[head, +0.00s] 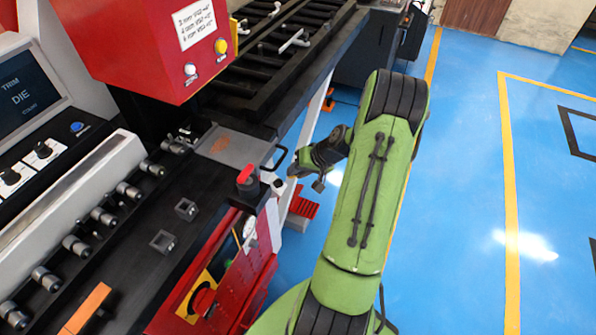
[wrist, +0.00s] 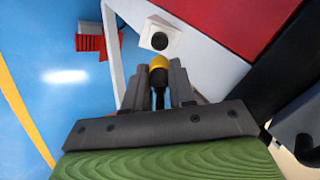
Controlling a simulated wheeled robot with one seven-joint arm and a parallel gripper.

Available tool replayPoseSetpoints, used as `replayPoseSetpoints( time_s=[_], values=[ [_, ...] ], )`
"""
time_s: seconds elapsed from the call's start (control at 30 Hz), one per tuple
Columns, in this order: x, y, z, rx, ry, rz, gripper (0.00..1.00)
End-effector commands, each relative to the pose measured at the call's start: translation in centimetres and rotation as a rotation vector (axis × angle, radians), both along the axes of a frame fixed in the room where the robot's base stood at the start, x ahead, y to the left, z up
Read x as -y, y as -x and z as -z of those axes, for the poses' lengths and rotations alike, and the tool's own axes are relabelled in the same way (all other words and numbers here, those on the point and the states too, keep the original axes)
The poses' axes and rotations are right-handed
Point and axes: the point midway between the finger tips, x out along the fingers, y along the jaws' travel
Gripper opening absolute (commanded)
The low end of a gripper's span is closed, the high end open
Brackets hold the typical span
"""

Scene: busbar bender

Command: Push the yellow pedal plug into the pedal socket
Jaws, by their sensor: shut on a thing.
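The yellow pedal plug (wrist: 158,62) has a yellow front and a dark body, and sits between the two grey fingers of my gripper (wrist: 158,76). My gripper is shut on it. The pedal socket (wrist: 159,40) is a dark round hole in a pale plate on the machine's side. In the wrist view the plug's yellow tip shows just below the hole; I cannot tell how wide the gap is. In the head view my gripper (head: 318,165) is beside the machine's right side, and the plug cannot be made out there.
A red foot pedal (wrist: 90,42) lies on the blue floor; it also shows in the head view (head: 303,207). A black bent handle (head: 285,158) sticks out near my gripper. The red machine panel (head: 225,265) is close by. Blue floor to the right is clear.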

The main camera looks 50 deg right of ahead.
Motion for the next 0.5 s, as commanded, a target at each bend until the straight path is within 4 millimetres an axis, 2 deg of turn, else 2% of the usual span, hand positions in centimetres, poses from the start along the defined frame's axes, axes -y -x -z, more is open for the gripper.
replayPoseSetpoints(
  time_s=[0.3,0.5],
  values=[
    [-0.7,-2.0,3.3,-0.001,0.000,-0.003,0.00],
    [-1.0,-2.8,4.4,-0.001,0.000,-0.001,0.00]
  ],
)
